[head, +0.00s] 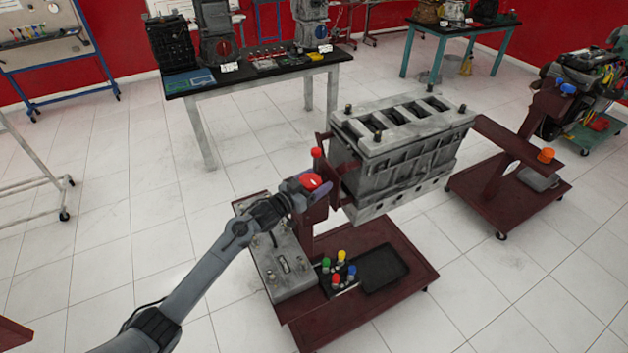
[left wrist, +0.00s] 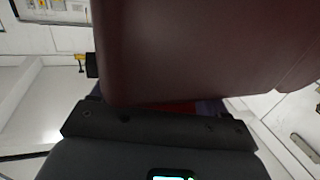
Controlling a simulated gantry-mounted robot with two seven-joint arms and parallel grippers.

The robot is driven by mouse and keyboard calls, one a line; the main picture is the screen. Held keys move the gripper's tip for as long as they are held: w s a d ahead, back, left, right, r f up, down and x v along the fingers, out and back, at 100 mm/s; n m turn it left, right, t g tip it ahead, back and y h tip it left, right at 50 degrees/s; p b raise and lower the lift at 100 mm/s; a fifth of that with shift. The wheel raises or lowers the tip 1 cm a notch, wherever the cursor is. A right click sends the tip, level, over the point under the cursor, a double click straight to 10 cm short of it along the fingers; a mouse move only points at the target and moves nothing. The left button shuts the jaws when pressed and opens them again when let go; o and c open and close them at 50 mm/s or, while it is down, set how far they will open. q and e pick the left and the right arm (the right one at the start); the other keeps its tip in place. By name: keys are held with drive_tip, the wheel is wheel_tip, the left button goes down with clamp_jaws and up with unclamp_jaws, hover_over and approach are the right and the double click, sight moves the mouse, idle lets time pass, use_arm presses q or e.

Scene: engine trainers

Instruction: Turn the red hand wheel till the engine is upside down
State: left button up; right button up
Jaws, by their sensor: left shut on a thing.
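The grey engine block (head: 395,160) hangs on a dark red stand (head: 400,250), with a row of rectangular openings on its upper face and a flange with round holes along its lower edge. The red hand wheel (head: 311,181) is at the near left end of the stand. My left gripper (head: 300,190) is at the wheel and shut on it; the fingertips are partly hidden. In the left wrist view a dark red stand part (left wrist: 200,50) fills the upper middle, with a thin strip of red wheel (left wrist: 178,107) below it. My right gripper is not in view.
The stand's base carries a grey box (head: 285,262), a black tray (head: 383,268) and several coloured caps. A second dark red stand (head: 510,190) is close on the right. A black-topped table (head: 255,75) stands behind.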

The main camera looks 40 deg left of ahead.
use_arm(q)
drive_tip(key=shift+m+h, duration=0.6)
drive_tip(key=shift+h, duration=0.3)
drive_tip(key=o, duration=1)
drive_tip(key=shift+c, duration=0.2)
drive_tip(key=shift+s+a, duration=0.1)
drive_tip(key=shift+s, duration=0.5)
drive_tip(key=v, duration=0.9)
drive_tip(key=shift+s, duration=0.35)
drive_tip(key=shift+r, duration=0.15)
